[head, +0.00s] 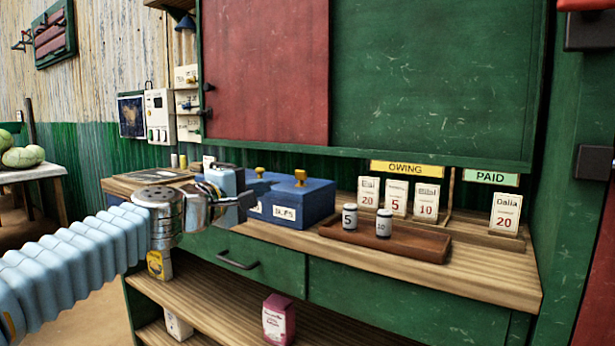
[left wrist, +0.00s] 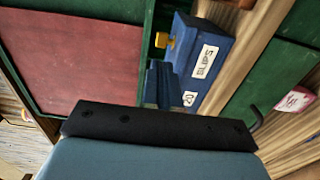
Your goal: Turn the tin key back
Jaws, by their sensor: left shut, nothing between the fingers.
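A blue tin labelled SLIPS (head: 318,205) stands on the wooden counter, with a yellow key (head: 300,176) on top. A second blue tin stands just left of it, partly hidden behind my gripper, with its own yellow key (head: 259,172). In the left wrist view the SLIPS tin (left wrist: 186,38) and one yellow key (left wrist: 162,40) show beyond my fingers. My left gripper (head: 246,203) is shut and empty, in front of the left tin. Whether it touches that tin I cannot tell. My right gripper is not in view.
A brown tray (head: 420,243) holds two small weights, marked 5 and 10. Behind it stand cards under the OWING sign (head: 407,169) and a card under PAID (head: 490,176). A green shutter hangs above. A drawer handle (head: 237,262) sticks out below the counter.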

